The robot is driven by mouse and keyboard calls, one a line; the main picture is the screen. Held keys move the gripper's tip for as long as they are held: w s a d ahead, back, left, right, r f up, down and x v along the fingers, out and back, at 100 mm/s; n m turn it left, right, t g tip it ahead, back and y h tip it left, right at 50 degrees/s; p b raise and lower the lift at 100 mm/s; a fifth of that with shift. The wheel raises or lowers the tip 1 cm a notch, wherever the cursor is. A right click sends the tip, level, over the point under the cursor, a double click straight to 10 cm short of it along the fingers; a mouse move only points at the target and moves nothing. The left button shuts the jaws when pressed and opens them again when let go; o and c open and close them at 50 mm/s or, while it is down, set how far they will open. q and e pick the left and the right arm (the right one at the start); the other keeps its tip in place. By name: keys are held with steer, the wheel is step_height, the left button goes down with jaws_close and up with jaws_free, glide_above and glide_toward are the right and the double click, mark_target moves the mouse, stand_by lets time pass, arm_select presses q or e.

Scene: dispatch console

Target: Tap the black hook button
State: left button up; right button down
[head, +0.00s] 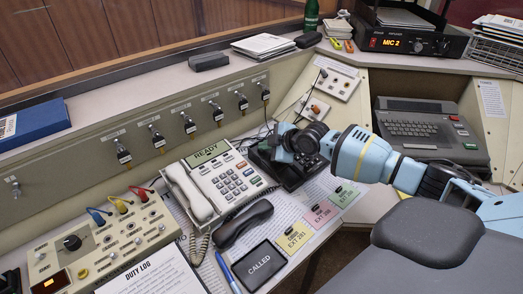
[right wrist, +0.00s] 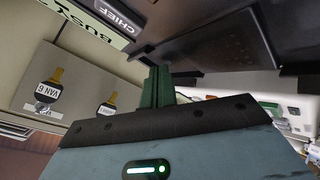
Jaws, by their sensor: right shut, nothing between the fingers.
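A black phone base (head: 293,172) stands on the desk right of the white phone (head: 222,180). Its black handset (head: 243,222) lies off it on the desk. My right gripper (head: 278,146) is over the black base and covers much of it in the head view. In the right wrist view its green fingers (right wrist: 157,88) are closed together and empty, close to a dark body (right wrist: 215,50) with a CHIEF label (right wrist: 120,15). I cannot make out the black hook button or tell whether the fingers touch it. My left gripper is not in view.
A panel of keyed switches (head: 160,140) runs behind the phones. A switch box (head: 100,240), a duty log (head: 150,272), a CALLED tablet (head: 262,264) and coloured cards (head: 320,214) crowd the front. A grey keyboard unit (head: 425,130) stands at right.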

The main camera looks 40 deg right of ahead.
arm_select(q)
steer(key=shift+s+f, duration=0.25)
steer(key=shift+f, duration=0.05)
arm_select(e)
steer(key=shift+s+f, duration=0.15)
steer(key=shift+f, duration=0.4)
stand_by(0.4)
steer(key=shift+r, duration=0.55)
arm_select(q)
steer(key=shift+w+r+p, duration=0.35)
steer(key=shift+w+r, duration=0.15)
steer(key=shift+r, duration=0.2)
arm_select(e)
steer(key=shift+r, duration=0.45)
